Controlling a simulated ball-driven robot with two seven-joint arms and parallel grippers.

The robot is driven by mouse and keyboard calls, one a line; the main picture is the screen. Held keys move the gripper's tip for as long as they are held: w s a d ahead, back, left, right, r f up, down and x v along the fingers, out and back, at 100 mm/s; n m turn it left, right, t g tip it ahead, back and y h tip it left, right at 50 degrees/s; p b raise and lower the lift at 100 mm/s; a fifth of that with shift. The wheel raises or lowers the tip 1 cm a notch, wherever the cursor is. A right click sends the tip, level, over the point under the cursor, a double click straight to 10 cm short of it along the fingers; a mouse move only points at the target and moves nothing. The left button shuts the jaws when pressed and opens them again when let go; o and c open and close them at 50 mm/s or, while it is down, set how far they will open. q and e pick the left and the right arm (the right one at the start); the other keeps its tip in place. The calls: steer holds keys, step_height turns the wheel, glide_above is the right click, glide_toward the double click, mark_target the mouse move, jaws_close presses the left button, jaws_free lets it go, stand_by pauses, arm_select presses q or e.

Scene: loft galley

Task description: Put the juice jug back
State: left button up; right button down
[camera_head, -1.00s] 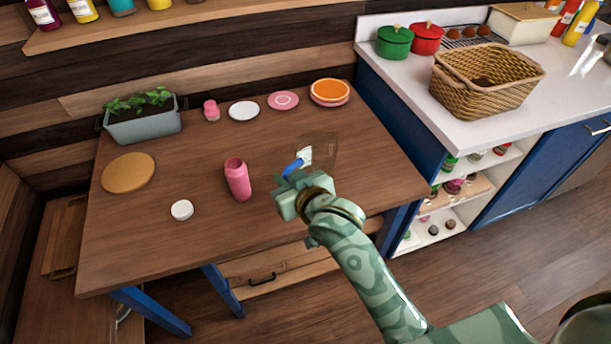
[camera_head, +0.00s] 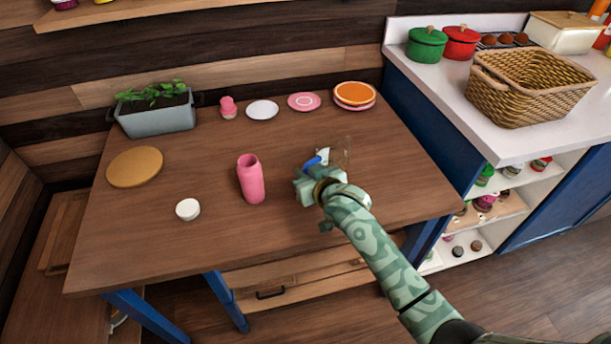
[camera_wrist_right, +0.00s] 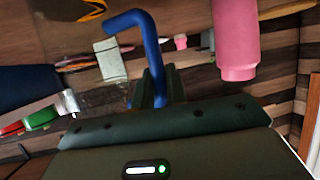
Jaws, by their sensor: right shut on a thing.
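The juice jug (camera_head: 341,153) is see-through, with a blue handle (camera_head: 317,160) and a pale label. My right gripper (camera_head: 308,180) is shut on its handle, over the right part of the wooden table (camera_head: 400,190). I cannot tell whether the jug's base touches the tabletop. In the right wrist view the blue handle (camera_wrist_right: 152,48) rises between the fingers (camera_wrist_right: 153,88), and the clear body shows faintly to its left beside the pale label (camera_wrist_right: 110,60). My left gripper is in neither view.
A pink bottle (camera_head: 251,180) stands left of my right gripper, near a white lid (camera_head: 187,209). Plates (camera_head: 354,94), a small pink bottle (camera_head: 228,107) and a planter (camera_head: 157,118) line the back. A round board (camera_head: 134,167) lies left. A counter with a wicker basket (camera_head: 525,95) stands right.

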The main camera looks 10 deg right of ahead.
steer(key=shift+r, duration=0.1)
steer(key=c, duration=1.4)
jaws_free()
